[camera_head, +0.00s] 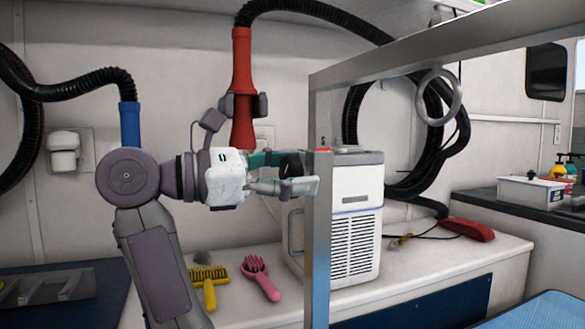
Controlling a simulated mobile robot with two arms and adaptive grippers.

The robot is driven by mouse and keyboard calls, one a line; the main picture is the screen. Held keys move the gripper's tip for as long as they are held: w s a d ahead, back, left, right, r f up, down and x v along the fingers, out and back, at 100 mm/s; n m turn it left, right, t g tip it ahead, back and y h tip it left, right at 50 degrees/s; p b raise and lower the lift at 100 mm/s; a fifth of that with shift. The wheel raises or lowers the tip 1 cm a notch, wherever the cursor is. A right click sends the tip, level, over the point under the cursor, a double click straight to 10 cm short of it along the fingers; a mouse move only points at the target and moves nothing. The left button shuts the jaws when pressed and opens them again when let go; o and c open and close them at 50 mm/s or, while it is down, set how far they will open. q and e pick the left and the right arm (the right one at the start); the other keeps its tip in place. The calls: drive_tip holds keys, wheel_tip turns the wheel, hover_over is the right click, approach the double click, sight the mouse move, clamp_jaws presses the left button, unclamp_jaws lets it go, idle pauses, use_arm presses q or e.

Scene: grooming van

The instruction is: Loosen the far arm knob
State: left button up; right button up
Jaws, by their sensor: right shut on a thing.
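My right gripper (306,172) is at the metal post (318,240) of the grooming frame, level with the white machine's top. Its fingers are shut on the far arm knob at the post, and they hide most of it. A small red part (322,151) shows at the post just above the fingertips; I cannot tell whether it belongs to the knob. The frame's upper bar (420,45) runs from the post toward the upper right, with a metal ring (438,96) hanging below it. My left gripper is not in view.
A white machine (357,195) stands on the counter behind the post. A yellow brush (209,283) and a pink brush (260,277) lie on the counter. Red (243,90) and blue (130,124) hose nozzles are on the wall. A red clipper-like tool (467,229) lies right.

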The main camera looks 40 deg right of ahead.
sight(313, 101)
drive_tip(key=shift+m, duration=1)
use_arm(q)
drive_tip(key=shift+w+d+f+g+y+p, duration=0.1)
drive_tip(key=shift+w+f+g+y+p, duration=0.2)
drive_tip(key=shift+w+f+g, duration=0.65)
use_arm(e)
drive_tip(key=shift+s+f+m, duration=0.1)
drive_tip(key=shift+m, duration=1)
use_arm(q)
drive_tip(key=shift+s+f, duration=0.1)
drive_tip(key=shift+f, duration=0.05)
use_arm(e)
drive_tip(key=o, duration=1.1)
drive_tip(key=shift+o, duration=0.2)
wheel_tip(313, 101, up, 10)
